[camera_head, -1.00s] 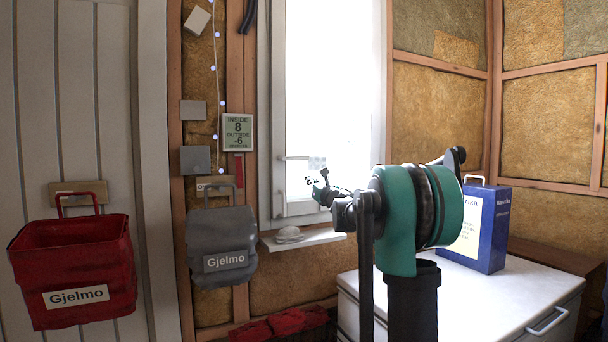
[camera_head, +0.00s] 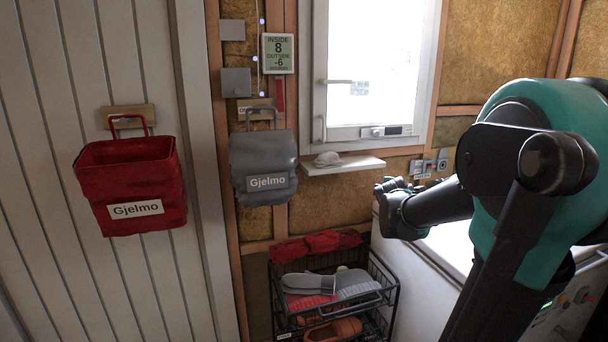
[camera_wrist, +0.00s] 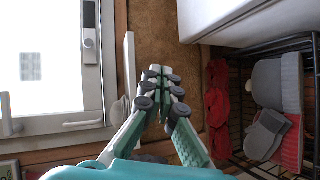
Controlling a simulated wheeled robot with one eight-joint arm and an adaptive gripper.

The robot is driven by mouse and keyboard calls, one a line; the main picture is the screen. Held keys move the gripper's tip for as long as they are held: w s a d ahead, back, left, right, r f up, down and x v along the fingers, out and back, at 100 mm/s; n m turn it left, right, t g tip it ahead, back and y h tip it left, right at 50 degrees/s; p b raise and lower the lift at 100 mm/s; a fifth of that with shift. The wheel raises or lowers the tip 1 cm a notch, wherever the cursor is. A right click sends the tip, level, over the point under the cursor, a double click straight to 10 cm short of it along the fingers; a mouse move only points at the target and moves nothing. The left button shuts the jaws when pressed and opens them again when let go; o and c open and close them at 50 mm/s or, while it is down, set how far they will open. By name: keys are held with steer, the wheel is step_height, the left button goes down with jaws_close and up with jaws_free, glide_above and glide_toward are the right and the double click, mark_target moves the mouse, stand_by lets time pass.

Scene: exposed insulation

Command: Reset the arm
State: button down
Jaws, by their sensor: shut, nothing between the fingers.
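My gripper (camera_wrist: 155,72) shows in the wrist view, with its green fingers drawn together at the tips and nothing between them. It points toward a strip of bare insulation (camera_wrist: 150,35) between the window sill and the white chest. The fingers appear clear of the things around them. In the head view my arm is large at the right, with its dark far part reaching left in front of the chest. The fingers cannot be made out clearly there.
A white chest (camera_head: 412,278) stands behind my arm. A black wire rack (camera_head: 278,315) with shoes is left of it. A small shelf (camera_head: 345,166) juts out under the window (camera_head: 368,65). A red bag (camera_head: 130,180) and a grey bag (camera_head: 262,160) hang at left.

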steer(key=s+a+f+m+g+y, duration=0.1)
steer(key=s+a+f+m+g, duration=0.2)
steer(key=s+f, duration=0.5)
steer(key=s+a+f+m+g+y, duration=0.1)
steer(key=s+f+m, duration=0.5)
steer(key=s, duration=0.6)
steer(key=s+a+f+m+g+y, duration=0.1)
steer(key=s+a+f+m+g, duration=0.3)
steer(key=s+f, duration=0.6)
steer(key=shift+a+f+m+g+y, duration=0.35)
steer(key=shift+m+g, duration=0.25)
steer(key=shift+g, duration=0.2)
